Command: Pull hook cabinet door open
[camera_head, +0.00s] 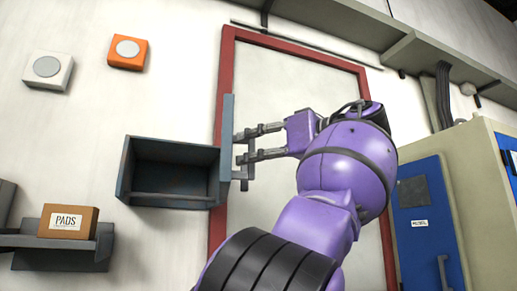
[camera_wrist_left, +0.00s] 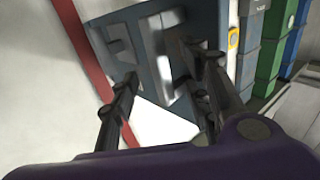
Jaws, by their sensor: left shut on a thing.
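The hook cabinet (camera_head: 124,180) is a small blue-grey box on the white wall, with its dark inside showing in the head view. Its door (camera_head: 227,125) stands swung out at the box's right side, seen almost edge-on. The door's face also shows in the wrist view (camera_wrist_left: 112,40). A pale handle (camera_head: 243,174) sticks out from the door's outer face. My left gripper (camera_head: 240,147) reaches in from the right and is shut on this handle (camera_wrist_left: 165,62), with a finger on either side of it in the wrist view. My right gripper is not in view.
A red frame (camera_head: 225,60) surrounds a pale panel behind my arm. A shelf (camera_head: 60,258) with a PADS box (camera_head: 68,221) is at lower left. A blue-doored cabinet (camera_head: 425,225) stands at right. Orange (camera_head: 128,52) and white (camera_head: 48,70) wall boxes hang above.

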